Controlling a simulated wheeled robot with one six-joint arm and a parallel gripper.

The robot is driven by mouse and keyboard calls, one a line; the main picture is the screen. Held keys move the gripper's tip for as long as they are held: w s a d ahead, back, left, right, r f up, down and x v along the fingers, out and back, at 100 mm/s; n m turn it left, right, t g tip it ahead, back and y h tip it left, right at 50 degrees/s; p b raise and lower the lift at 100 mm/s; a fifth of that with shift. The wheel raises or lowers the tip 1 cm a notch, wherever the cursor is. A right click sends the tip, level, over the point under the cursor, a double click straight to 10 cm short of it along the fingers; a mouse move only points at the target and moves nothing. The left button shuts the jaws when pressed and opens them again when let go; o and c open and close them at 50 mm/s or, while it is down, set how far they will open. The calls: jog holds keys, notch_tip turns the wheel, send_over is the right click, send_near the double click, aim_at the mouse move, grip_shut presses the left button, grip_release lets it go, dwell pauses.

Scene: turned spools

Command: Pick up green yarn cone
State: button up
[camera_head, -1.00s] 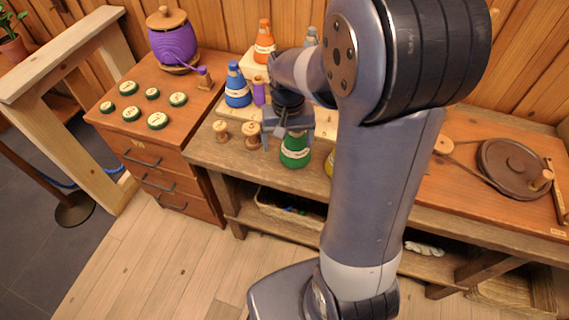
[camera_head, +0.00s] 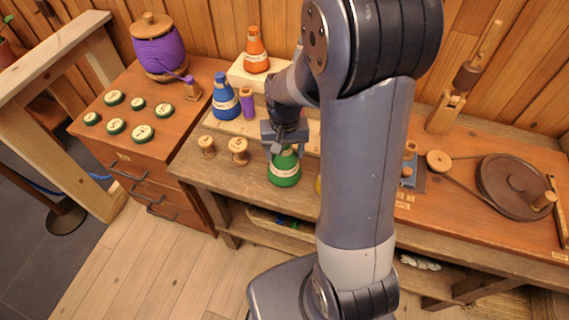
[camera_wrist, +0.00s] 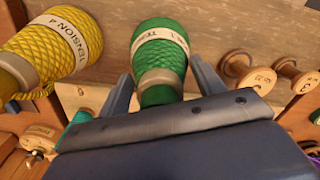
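The green yarn cone (camera_head: 284,172) with a white label band stands on the front of the workbench, directly below my gripper (camera_head: 286,147). In the wrist view, the green yarn cone (camera_wrist: 160,55) is between the two fingers of my gripper (camera_wrist: 161,72), one on each side of its narrow end. The fingers look apart, with small gaps beside the cone. Part of the narrow end is hidden behind the gripper body in the wrist view.
A yellow yarn cone (camera_wrist: 60,45) stands close beside the green one. Wooden spools (camera_head: 238,150) are on the other side. A blue cone (camera_head: 225,98), a purple spool (camera_head: 247,102) and an orange cone (camera_head: 256,52) stand behind. A pulley wheel (camera_head: 512,185) is at right.

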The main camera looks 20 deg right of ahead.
jog(key=c, duration=1.2)
jog(key=shift+r, duration=0.1)
